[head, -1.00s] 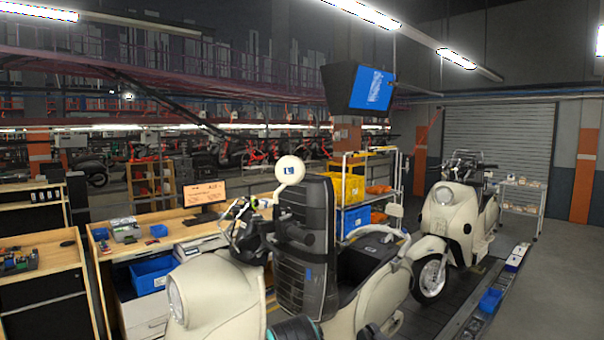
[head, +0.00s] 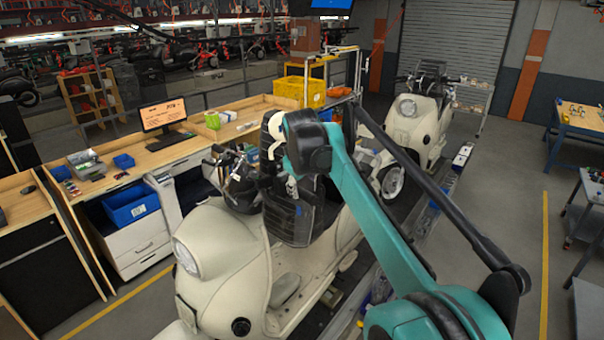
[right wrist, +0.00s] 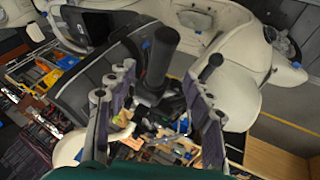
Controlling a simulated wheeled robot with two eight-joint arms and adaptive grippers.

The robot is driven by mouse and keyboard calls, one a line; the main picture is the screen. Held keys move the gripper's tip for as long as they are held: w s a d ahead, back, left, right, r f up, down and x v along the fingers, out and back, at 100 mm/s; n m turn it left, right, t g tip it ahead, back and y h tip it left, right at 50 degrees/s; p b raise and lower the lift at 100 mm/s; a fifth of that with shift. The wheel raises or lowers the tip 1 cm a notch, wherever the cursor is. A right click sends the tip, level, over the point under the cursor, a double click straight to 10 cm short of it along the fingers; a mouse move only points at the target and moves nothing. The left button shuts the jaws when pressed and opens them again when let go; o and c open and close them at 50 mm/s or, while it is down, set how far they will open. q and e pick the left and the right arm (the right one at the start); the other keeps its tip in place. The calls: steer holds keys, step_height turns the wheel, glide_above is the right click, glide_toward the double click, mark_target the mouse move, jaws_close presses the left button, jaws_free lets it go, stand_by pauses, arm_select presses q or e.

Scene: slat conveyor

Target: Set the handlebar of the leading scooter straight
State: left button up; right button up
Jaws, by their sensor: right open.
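The nearer cream scooter (head: 215,255) stands at the front of the conveyor line, its headlight toward the lower left. My right arm reaches in from the lower right to the handlebar area. My left gripper is not in view.
A second cream scooter (head: 412,125) stands behind on the line. A wooden workbench (head: 85,190) with a monitor (head: 164,115) and a blue bin (head: 131,205) runs along the left. Open floor with a yellow line lies to the right, with a blue table (head: 580,128) beyond.

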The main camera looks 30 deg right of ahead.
mark_target(303, 192)
steer(key=x, duration=0.6)
steer(key=shift+w+p, duration=0.15)
steer(key=shift+p, duration=0.25)
steer(key=shift+f, duration=0.1)
steer(key=shift+c, duration=0.3)
